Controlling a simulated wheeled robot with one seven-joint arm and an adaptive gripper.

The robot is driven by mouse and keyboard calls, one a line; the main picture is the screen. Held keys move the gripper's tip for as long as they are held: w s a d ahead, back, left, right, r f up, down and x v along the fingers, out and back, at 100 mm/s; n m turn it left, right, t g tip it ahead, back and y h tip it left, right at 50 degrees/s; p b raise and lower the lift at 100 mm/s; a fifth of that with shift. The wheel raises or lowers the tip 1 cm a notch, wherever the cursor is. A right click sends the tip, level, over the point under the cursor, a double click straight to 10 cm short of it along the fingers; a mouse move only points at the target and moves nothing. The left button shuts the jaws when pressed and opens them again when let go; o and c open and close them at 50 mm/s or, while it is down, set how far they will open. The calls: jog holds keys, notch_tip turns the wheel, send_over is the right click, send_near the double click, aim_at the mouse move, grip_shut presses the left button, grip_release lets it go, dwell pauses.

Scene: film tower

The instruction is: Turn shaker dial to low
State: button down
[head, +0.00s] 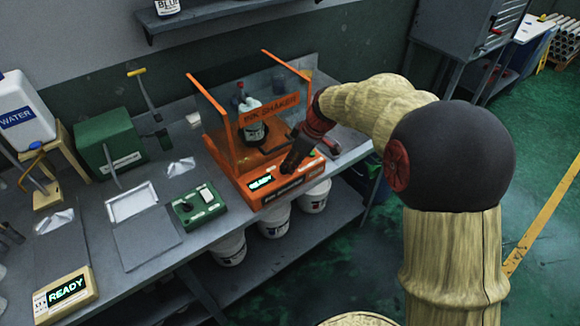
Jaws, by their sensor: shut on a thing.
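The orange shaker (240,178) stands on the grey bench, with a lit READY display (262,182) on its front panel. A bottle (253,130) stands inside it behind the clear shield. My gripper (290,168) is at the front panel, to the right of the display, and looks shut there. The shaker dial itself cannot be made out; my gripper covers that part of the panel, so the dial's setting is hidden. A small green button shows on the panel to the right of my gripper.
A small green device (198,206) and a white tray (132,203) lie on the bench to the left. A green box (110,145) and a water container (24,112) stand further left. White buckets (274,221) sit on the lower shelf.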

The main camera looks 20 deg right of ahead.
dwell(0.4)
jog(key=c, duration=2)
grip_release()
jog(key=v, duration=1.2)
